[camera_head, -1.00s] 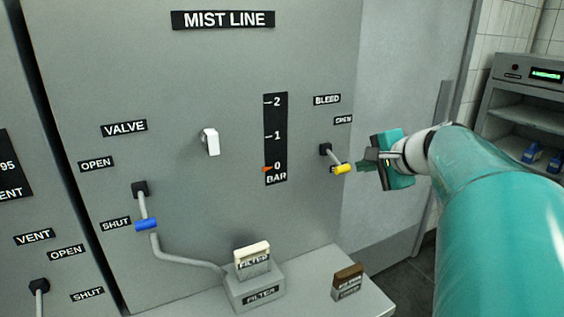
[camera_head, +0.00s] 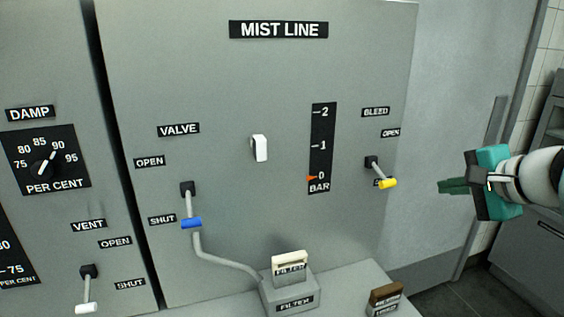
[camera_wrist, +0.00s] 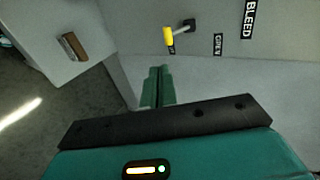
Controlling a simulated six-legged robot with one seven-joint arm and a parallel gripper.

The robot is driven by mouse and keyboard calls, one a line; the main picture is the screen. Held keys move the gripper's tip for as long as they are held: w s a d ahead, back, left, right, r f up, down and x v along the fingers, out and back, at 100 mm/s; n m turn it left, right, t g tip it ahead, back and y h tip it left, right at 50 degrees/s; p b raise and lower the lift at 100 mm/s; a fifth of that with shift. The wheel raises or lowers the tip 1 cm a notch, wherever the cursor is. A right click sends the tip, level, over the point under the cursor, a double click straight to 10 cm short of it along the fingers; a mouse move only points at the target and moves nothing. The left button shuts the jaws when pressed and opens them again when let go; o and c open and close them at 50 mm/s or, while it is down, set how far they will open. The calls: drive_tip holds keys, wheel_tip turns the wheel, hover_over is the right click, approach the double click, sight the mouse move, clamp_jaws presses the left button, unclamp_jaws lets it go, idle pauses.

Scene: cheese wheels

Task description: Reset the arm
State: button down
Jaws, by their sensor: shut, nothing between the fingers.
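My gripper (camera_head: 453,186) is at the right of the head view, with its teal fingers together and nothing between them. It points left toward the yellow-tipped bleed lever (camera_head: 386,183) and stands apart from it. In the wrist view the closed fingers (camera_wrist: 158,87) reach up the middle, and the yellow lever tip (camera_wrist: 169,37) shows beyond them. The lever slopes down to the right, with its tip partly covering the lower label.
The grey MIST LINE panel (camera_head: 225,110) carries a blue-tipped valve lever (camera_head: 191,223) pointing down at SHUT, and a gauge (camera_head: 321,145) with its pointer near 0. A filter block (camera_head: 290,298) and a brown-topped block (camera_head: 385,297) stand on the ledge below.

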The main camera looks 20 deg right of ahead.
drive_tip(key=w+a+f+n+g+y, duration=0.2)
drive_tip(key=w+a+f+n, duration=0.25)
drive_tip(key=a, duration=0.35)
drive_tip(key=s+a+f+n+g, duration=0.1)
drive_tip(key=a+f+n+g, duration=0.1)
drive_tip(key=a+f+n, duration=0.5)
drive_tip(key=s+a+f+n+g, duration=0.2)
drive_tip(key=a+f+n, duration=0.5)
drive_tip(key=a, duration=1.1)
drive_tip(key=shift+f+n+h, duration=0.25)
drive_tip(key=shift+n+h, duration=0.1)
drive_tip(key=shift+h, duration=0.05)
drive_tip(key=shift+s+d+r, duration=0.1)
wheel_tip(320, 180, up, 23)
drive_tip(key=m+t+h, duration=0.1)
drive_tip(key=m+t, duration=0.3)
drive_tip(key=m, duration=1.5)
hover_over(390, 182)
drive_tip(key=s+a, duration=0.1)
drive_tip(key=s, duration=1.1)
drive_tip(key=x, duration=1.3)
drive_tip(key=shift+a+f, duration=0.15)
drive_tip(key=shift+f, duration=0.3)
